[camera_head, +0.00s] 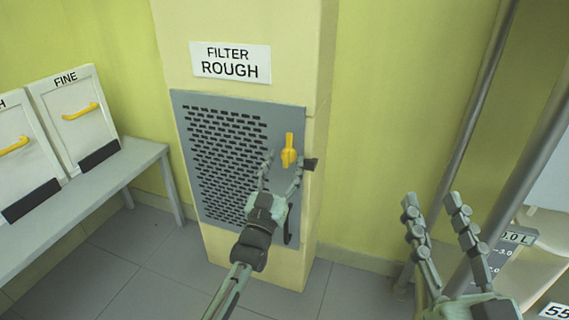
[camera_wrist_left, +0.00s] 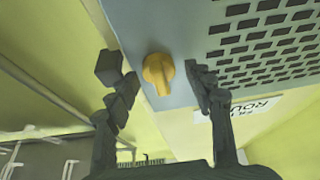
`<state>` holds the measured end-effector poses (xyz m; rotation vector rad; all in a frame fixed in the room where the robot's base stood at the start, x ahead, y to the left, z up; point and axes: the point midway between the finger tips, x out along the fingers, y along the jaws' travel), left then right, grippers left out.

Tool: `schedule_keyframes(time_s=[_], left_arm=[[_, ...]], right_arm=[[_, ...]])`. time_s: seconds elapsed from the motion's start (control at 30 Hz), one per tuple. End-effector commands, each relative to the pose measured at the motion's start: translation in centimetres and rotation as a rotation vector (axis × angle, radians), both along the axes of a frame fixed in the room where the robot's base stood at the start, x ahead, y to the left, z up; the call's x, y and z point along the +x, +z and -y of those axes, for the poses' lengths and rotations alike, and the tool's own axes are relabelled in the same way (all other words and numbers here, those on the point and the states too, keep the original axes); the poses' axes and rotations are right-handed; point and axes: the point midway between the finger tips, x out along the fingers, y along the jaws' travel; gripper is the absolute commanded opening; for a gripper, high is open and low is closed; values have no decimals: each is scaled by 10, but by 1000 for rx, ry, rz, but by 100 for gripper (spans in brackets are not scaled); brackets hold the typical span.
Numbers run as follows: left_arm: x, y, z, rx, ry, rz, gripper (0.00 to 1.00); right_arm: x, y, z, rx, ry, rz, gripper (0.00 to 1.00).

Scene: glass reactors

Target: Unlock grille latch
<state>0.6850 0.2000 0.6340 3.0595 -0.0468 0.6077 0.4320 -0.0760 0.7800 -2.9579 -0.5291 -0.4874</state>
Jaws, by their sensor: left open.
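The grey perforated grille (camera_head: 215,205) is set in the front of a cream column below a sign reading FILTER ROUGH. Its yellow latch (camera_head: 289,150) sits at the grille's upper right, with the handle pointing up in the head view. My left gripper (camera_head: 281,170) is open just below the latch. In the left wrist view the yellow latch (camera_wrist_left: 158,72) lies between the spread fingers of my left gripper (camera_wrist_left: 162,85), with gaps on both sides. My right gripper (camera_head: 436,212) is open and empty at the lower right, well away from the grille.
A grey bench (camera_head: 130,165) at left bears white filter boxes with yellow handles, one marked FINE (camera_head: 73,115). Metal pipes (camera_head: 470,120) and a 10.0 L vessel stand at right. The floor before the column is clear.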

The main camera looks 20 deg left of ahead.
Motion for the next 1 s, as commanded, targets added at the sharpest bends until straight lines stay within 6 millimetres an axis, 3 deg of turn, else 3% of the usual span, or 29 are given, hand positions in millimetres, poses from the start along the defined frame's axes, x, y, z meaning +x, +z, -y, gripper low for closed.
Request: schedule_keyframes(time_s=[0.17,0.7,1.0], left_arm=[[-5,-2,0,0,-1,0,54],[-70,-29,-2,0,0,-2,54],[-74,-31,-2,0,0,0,54]], right_arm=[[0,0,1,-1,-2,1,40],[0,0,0,0,0,0,40],[0,0,0,0,0,0,40]])
